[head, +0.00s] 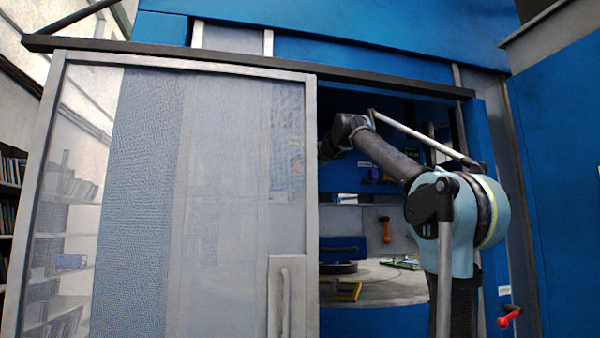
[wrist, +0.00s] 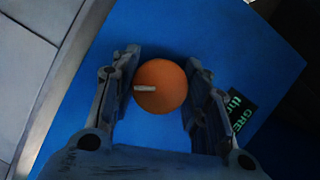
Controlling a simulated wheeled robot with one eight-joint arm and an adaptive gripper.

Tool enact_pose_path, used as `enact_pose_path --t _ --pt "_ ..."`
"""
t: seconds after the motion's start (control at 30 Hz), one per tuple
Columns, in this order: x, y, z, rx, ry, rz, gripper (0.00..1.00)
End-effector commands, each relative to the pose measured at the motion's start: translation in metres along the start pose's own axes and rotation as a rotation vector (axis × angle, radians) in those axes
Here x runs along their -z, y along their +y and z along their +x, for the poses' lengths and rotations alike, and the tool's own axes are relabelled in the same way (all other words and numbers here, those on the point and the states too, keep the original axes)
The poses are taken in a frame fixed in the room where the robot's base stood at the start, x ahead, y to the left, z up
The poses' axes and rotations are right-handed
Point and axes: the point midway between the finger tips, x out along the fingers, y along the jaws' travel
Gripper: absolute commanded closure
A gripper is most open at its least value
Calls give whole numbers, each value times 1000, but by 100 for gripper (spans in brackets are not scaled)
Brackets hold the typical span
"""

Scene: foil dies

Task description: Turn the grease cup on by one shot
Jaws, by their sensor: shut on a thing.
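The grease cup shows in the wrist view as a round orange cap (wrist: 165,84) with a short white mark pointing left of its middle. It stands on a blue panel (wrist: 205,30). My gripper (wrist: 162,72) is shut on the cap, one finger on its left side and one on its right. A dark label (wrist: 238,108) with green letters, partly hidden by the right finger, reads "GRE" and "thr". In the head view my arm reaches through the opening of the blue machine, and the gripper's hold on the cup is hidden there.
A sliding mesh door (head: 230,170) with a grey handle (head: 286,298) covers the left of the opening. Inside are a round table (head: 385,290) and an orange-handled lever (head: 386,230). A red handle (head: 509,317) sits at the right. A shelf (head: 12,170) stands far left.

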Motion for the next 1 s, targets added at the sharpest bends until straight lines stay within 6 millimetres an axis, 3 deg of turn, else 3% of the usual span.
enact_pose_path --t 1.0 --pt "-1 2 0 338 -25 902 82"
